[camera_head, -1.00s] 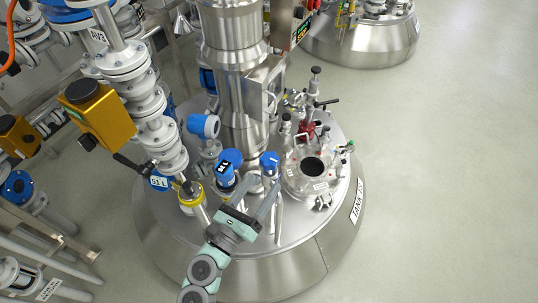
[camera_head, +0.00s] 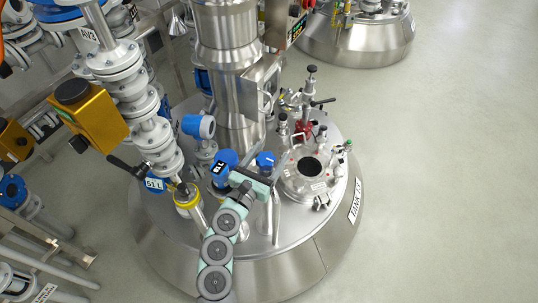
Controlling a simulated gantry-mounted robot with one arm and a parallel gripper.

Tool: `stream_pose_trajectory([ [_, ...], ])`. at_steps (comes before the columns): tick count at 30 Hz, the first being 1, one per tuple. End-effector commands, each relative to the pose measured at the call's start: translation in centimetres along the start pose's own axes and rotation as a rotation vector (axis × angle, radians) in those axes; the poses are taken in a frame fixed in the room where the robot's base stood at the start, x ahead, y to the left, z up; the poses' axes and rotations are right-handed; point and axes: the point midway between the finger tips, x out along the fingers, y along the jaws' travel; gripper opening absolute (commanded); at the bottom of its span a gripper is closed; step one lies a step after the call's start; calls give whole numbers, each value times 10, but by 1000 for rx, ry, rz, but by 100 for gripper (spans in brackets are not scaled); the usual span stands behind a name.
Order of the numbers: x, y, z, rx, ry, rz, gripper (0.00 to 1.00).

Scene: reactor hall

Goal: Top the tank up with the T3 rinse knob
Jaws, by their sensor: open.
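The tank (camera_head: 330,225) is a round steel vessel with a label reading TANK on its right side. A blue display (camera_head: 155,184) shows a reading at its left edge, too small to read surely. No label naming the T3 rinse knob is readable, so I cannot tell which part it is. A black knob (camera_head: 312,69) tops a valve at the lid's back right. My gripper (camera_head: 267,156) is open over the tank top, its pale fingers near a small blue cap (camera_head: 265,160). I cannot tell whether they touch it.
A blue-topped instrument (camera_head: 222,166) stands just left of my gripper. The round glass hatch (camera_head: 311,167) lies to the right. A steel column (camera_head: 228,80) rises behind. Flanged pipes and a yellow actuator (camera_head: 97,118) crowd the left. The floor (camera_head: 450,170) at right is clear.

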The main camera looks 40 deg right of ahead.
Motion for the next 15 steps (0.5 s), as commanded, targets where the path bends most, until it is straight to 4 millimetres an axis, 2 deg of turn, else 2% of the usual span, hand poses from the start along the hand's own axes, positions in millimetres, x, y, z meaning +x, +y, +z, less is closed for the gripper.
stream_pose_trajectory([
  [8,2,0,0,0,0,-1,69],
  [15,1,0,0,0,0,-1,49],
])
